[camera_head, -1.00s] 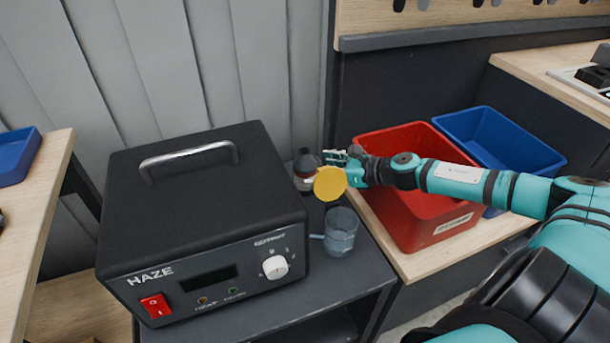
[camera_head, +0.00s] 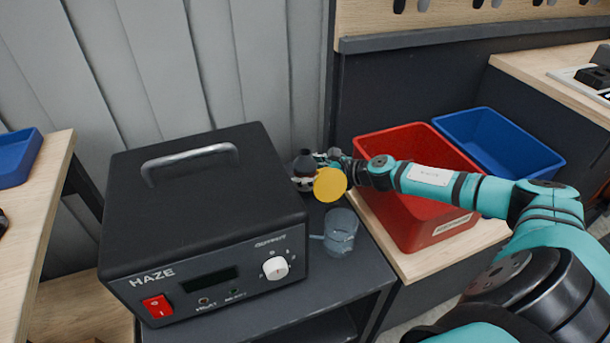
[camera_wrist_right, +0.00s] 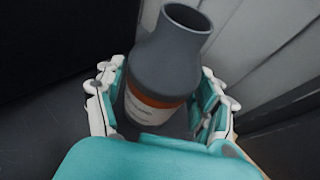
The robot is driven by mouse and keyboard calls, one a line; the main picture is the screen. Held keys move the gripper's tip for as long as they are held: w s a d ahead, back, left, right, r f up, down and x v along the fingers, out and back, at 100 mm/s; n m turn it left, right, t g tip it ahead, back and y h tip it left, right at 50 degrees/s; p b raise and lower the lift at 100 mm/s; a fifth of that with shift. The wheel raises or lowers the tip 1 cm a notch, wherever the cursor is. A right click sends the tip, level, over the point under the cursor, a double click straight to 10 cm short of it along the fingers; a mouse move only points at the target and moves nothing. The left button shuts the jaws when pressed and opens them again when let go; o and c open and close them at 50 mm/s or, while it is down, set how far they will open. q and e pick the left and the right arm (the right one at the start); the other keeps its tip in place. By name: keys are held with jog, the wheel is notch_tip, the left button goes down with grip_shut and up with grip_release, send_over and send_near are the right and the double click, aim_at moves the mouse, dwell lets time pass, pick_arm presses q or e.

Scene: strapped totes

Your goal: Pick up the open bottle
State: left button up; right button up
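The open bottle (camera_head: 304,168) is dark grey with a narrow open neck and an orange-and-white label. It stands on the dark cart top, right of the black HAZE box. In the right wrist view the bottle (camera_wrist_right: 165,75) sits between the fingers of my right gripper (camera_wrist_right: 158,105), mouth facing up. A small gap shows on the bottle's right, so the fingers look open around it. My left gripper is not in view.
The HAZE box (camera_head: 205,225) is close on the left. A red bin (camera_head: 425,215) and a blue bin (camera_head: 510,145) lie under or beside my right arm.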

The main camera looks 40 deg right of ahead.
jog(key=c, duration=1)
jog(key=shift+r, duration=0.25)
jog(key=shift+c, duration=0.2)
